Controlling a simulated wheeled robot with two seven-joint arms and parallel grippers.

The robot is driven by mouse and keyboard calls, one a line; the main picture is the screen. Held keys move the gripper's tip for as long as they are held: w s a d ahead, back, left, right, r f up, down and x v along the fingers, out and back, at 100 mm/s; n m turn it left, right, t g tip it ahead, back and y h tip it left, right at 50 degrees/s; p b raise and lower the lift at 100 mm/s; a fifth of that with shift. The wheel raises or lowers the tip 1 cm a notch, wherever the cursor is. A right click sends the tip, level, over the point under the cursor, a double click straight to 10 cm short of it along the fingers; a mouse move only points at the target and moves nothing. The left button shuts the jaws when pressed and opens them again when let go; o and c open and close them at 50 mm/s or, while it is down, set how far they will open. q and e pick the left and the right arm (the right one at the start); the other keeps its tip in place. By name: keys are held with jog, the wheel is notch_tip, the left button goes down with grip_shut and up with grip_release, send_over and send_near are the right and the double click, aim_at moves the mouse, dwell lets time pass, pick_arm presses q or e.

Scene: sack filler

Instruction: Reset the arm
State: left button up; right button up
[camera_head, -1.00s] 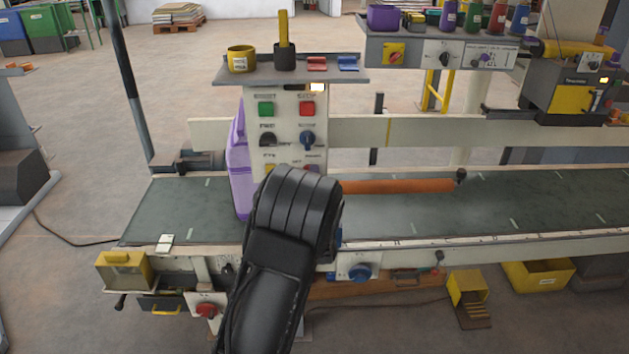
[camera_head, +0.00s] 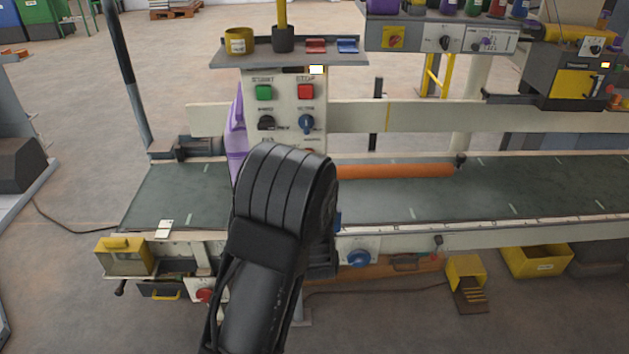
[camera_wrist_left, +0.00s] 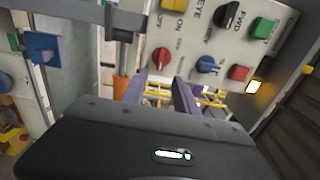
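My left arm rises from the bottom of the head view in front of the control panel (camera_head: 285,105). The green button (camera_head: 264,92) and red button (camera_head: 306,91) are uncovered. My right gripper is not in view.
The conveyor belt (camera_head: 400,205) runs across behind the arm, with an orange roller (camera_head: 395,171) above it. A shelf (camera_head: 290,53) with small cups tops the panel.

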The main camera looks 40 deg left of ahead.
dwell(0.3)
pick_arm(q)
jog(key=s+d+f+n+g+h, duration=0.3)
jog(key=d+f+n+h, duration=0.1)
jog(key=d+f, duration=0.5)
jog(key=s+d+f+n+g+h, duration=0.2)
jog(key=d+f+n+h, duration=0.2)
jog(key=d+f, duration=0.55)
jog(key=s+d+f+n+g+h, duration=0.1)
jog(key=s+d+f+g+h, duration=0.1)
jog(key=s+d+f, duration=0.3)
jog(key=s+d+f+n+g+h, duration=0.2)
jog(key=s+d+f+g, duration=0.2)
jog(key=s, duration=0.8)
jog(key=s+d+f+n+g+h, duration=0.1)
jog(key=s+d+f+g+h, duration=0.1)
jog(key=s+d+f, duration=0.5)
jog(key=shift+s+d+n+g+h, duration=0.3)
jog(key=shift+s+d+g+h, duration=0.15)
jog(key=shift+s+d, duration=0.4)
jog(key=shift+s+a, duration=0.1)
jog(key=shift+a, duration=0.1)
